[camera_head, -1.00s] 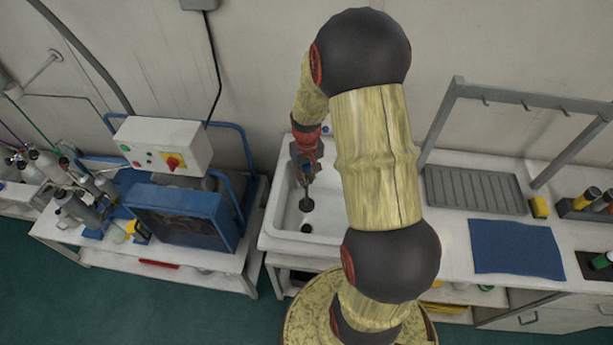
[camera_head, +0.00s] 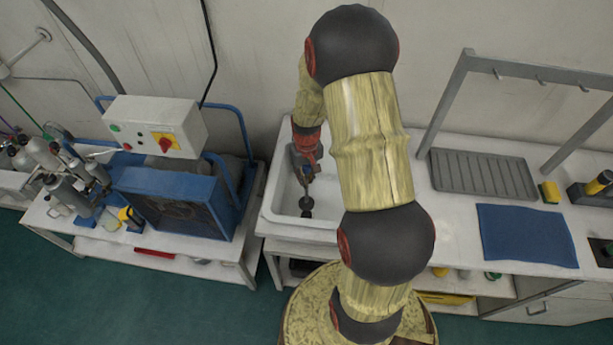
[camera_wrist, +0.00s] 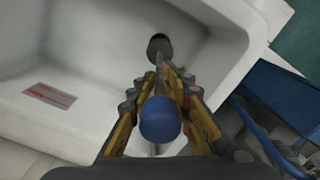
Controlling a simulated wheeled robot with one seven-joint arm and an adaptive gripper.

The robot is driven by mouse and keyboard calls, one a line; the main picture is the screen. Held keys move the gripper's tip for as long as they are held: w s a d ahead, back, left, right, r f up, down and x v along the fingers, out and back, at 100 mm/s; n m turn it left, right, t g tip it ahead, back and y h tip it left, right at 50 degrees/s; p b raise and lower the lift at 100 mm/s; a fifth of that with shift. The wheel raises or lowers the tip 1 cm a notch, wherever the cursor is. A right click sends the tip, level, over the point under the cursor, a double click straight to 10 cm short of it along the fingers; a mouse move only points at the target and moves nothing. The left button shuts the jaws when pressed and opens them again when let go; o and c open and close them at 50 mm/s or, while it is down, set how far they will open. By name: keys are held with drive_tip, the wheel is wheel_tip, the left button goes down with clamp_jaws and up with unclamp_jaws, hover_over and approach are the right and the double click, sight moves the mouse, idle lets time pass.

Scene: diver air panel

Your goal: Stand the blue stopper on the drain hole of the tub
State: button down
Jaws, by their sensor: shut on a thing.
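The blue stopper has a blue knob (camera_wrist: 160,119), a thin stem and a dark round foot (camera_head: 306,202). My gripper (camera_head: 307,172) is shut on it near the knob; the fingers also show in the wrist view (camera_wrist: 160,88). The stopper hangs foot down inside the white tub (camera_head: 272,206), whose wall shows in the wrist view (camera_wrist: 75,115). The dark drain hole (camera_head: 306,214) shows just below the foot in the head view, partly covered by it. I cannot tell whether the foot touches the tub floor.
A blue machine with a white control box (camera_head: 155,125) stands on the bench left of the tub. A grey ribbed tray (camera_head: 483,174), a yellow sponge (camera_head: 550,192) and a blue mat (camera_head: 525,235) lie on the counter to the right. The tub's walls rise around my gripper.

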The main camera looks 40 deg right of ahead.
sight(307, 192)
drive_tip(key=shift+f+b, duration=2.3)
drive_tip(key=shift+f, duration=1.6)
drive_tip(key=shift+f+b, duration=0.4)
drive_tip(key=shift+f, duration=0.3)
drive_tip(key=c, duration=1.6)
unclamp_jaws()
drive_tip(key=shift+o, duration=0.5)
drive_tip(key=o, duration=0.5)
wheel_tip(307, 192, up, 9)
drive_tip(key=p, duration=0.6)
